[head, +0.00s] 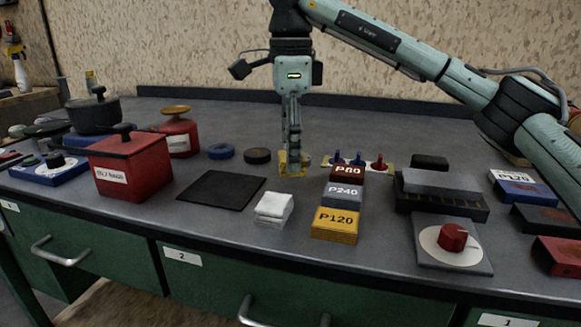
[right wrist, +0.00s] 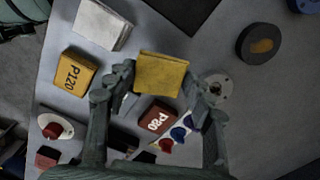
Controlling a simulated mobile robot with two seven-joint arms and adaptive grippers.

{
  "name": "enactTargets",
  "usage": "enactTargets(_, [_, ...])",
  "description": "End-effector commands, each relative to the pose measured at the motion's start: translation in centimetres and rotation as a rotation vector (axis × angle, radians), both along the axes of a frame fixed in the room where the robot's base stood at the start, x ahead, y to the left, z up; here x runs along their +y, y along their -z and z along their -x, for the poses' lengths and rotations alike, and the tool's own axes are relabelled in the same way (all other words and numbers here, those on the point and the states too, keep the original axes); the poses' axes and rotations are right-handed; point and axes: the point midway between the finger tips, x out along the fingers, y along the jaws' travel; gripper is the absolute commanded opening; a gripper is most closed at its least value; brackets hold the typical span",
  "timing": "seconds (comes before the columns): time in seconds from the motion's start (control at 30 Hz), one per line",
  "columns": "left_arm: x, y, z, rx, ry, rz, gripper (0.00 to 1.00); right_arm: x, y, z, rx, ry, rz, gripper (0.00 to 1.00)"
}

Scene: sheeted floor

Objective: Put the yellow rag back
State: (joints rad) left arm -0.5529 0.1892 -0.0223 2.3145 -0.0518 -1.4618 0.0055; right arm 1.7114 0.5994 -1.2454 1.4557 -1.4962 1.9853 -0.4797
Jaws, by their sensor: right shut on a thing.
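My right gripper (head: 292,158) comes down from above over the middle of the bench and is shut on the yellow rag (head: 286,169). In the right wrist view the yellow rag (right wrist: 160,75) is a folded square pad between the two fingers (right wrist: 163,88). Whether its underside touches the bench is hard to tell. A stack of folded white rags (head: 273,207) lies in front of it, towards the bench's front edge. My left gripper is not in view.
Sanding blocks, P80 (head: 347,173), P240 (head: 343,194) and P120 (head: 335,225), stand right of the white stack. Behind are blue (head: 221,151) and dark (head: 257,155) round items.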

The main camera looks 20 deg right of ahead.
Motion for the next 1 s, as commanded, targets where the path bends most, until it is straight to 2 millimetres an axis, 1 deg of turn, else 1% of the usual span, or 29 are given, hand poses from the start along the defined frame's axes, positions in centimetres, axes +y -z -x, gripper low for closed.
enactTargets(0.1, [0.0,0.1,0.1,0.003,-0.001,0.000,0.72,0.0,1.8,0.1,0.002,0.000,0.002,0.26])
enactTargets(0.23, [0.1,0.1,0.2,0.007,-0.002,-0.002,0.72,0.0,3.4,0.1,0.000,0.001,0.000,0.26])
enactTargets(0.47, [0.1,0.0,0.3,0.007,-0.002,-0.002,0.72,0.0,3.5,0.0,0.000,0.001,0.000,0.26])
enactTargets(0.6, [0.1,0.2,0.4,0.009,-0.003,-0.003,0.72,0.0,3.9,0.1,0.000,0.001,0.000,0.26])
enactTargets(0.63, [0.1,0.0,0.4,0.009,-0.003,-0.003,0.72,0.1,3.8,0.0,0.000,0.001,0.000,0.55])
enactTargets(0.7, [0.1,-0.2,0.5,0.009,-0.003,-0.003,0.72,0.1,3.8,0.0,0.000,0.001,0.000,0.64])
enactTargets(0.77, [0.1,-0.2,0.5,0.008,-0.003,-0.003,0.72,0.1,3.8,0.0,0.000,0.001,0.000,0.71])
enactTargets(0.8, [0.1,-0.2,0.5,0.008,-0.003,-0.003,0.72,0.1,3.8,0.0,0.000,0.001,0.000,0.73])
enactTargets(1.0, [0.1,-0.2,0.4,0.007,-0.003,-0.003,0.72,0.1,3.8,0.0,0.000,0.001,0.000,0.73])
